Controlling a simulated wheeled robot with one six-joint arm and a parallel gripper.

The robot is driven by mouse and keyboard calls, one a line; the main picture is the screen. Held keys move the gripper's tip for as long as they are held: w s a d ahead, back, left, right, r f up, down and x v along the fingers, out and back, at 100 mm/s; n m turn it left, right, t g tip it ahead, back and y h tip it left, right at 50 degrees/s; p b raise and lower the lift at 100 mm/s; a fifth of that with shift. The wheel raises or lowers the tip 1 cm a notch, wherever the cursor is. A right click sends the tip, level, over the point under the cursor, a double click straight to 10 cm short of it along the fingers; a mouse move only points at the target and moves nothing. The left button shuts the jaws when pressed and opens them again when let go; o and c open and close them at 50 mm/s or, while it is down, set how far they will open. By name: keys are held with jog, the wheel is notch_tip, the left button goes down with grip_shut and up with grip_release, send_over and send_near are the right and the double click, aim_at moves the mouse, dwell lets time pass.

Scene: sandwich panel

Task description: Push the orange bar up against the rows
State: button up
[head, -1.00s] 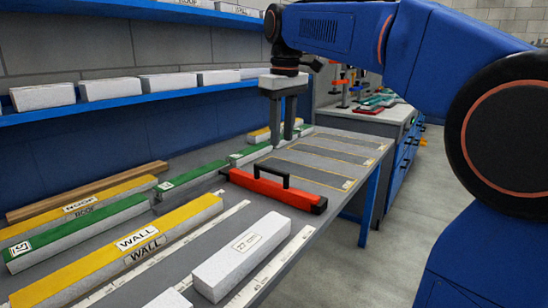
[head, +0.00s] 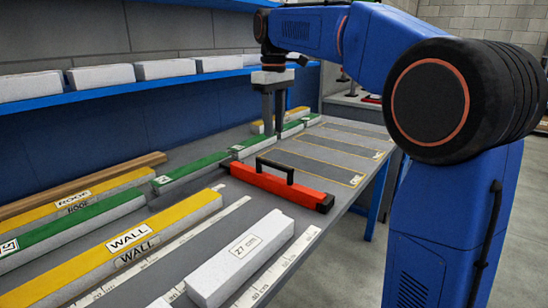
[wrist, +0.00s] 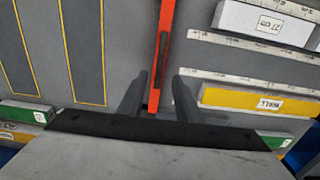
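The orange bar (head: 280,185) has a black handle on top and a black end cap. It lies on the grey bench, crosswise to the rows, its far-left end close to the green-topped row (head: 190,172), with a small gap in the head view. My gripper (head: 274,132) points down past the bar, near the green row's far blocks. Its two fingers are apart and hold nothing visible. In the wrist view the bar (wrist: 159,72) runs up the middle, its near end showing between the open fingers (wrist: 158,100); whether they touch it cannot be told.
Yellow WALL (head: 125,248) and ROOF (head: 75,205) blocks lie at left, with a wooden strip (head: 80,187) behind. A white 27 cm block (head: 240,258) and measuring strips lie in front. Yellow-outlined empty bays (head: 335,155) are beyond the bar. A blue shelf (head: 150,85) holds white blocks.

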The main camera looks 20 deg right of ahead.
aim_at(274, 163)
notch_tip(274, 163, down, 10)
jog(key=shift+f, duration=0.25)
dwell(0.3)
grip_shut()
